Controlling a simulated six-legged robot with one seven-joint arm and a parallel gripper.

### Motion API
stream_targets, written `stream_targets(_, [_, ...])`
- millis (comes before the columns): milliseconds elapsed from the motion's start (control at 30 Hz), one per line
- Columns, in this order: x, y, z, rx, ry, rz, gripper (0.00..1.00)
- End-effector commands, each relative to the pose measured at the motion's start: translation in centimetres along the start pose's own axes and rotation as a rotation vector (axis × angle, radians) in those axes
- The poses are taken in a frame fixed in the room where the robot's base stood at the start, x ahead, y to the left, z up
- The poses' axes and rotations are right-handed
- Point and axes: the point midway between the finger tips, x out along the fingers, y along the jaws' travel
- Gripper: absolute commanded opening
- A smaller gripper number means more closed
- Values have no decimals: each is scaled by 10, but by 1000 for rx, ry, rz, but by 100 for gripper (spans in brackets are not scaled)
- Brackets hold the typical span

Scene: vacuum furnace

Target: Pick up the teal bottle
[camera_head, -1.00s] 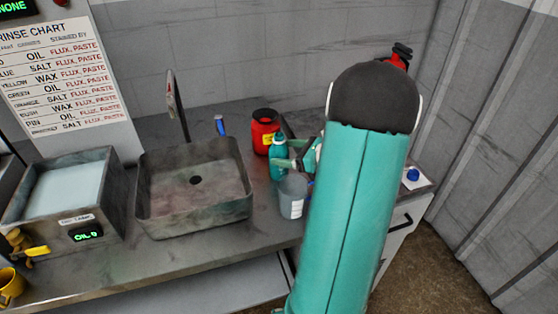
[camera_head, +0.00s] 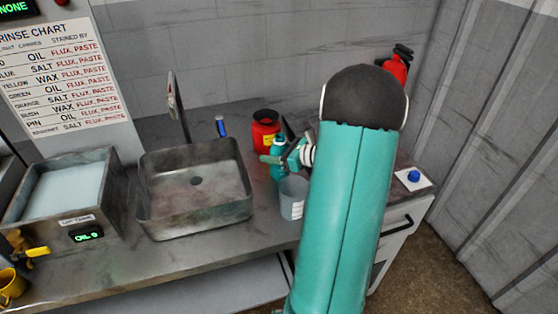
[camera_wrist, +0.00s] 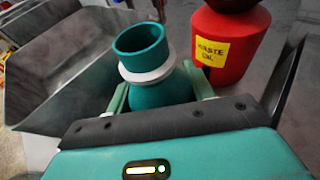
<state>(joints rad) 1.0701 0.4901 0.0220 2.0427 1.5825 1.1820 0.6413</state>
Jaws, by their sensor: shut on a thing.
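The teal bottle (camera_head: 277,172) stands on the counter to the right of the sink, in front of the red waste container. In the wrist view its open-looking teal top, white collar and round shoulder (camera_wrist: 160,93) sit between my fingers. My gripper (camera_head: 279,158) is around the bottle's upper part and shut on it; the wrist view shows a finger on each side (camera_wrist: 162,95). The bottle looks upright. Its lower part is hidden in the wrist view, and I cannot tell whether its base touches the counter.
The red waste container (camera_head: 265,132) stands close behind the bottle. A translucent beaker (camera_head: 292,198) is close in front. The sink (camera_head: 195,192) is to the left, with a blue item (camera_head: 221,126) behind it. A white card with a blue knob (camera_head: 413,178) lies to the right.

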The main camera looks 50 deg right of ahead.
Motion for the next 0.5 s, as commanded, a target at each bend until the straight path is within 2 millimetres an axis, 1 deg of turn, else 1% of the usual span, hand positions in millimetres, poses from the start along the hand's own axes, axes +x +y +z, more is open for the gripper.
stream_targets(267, [-1,0,1,-1,0,0,25])
stream_targets(500, [-2,0,8,-2,0,0,25])
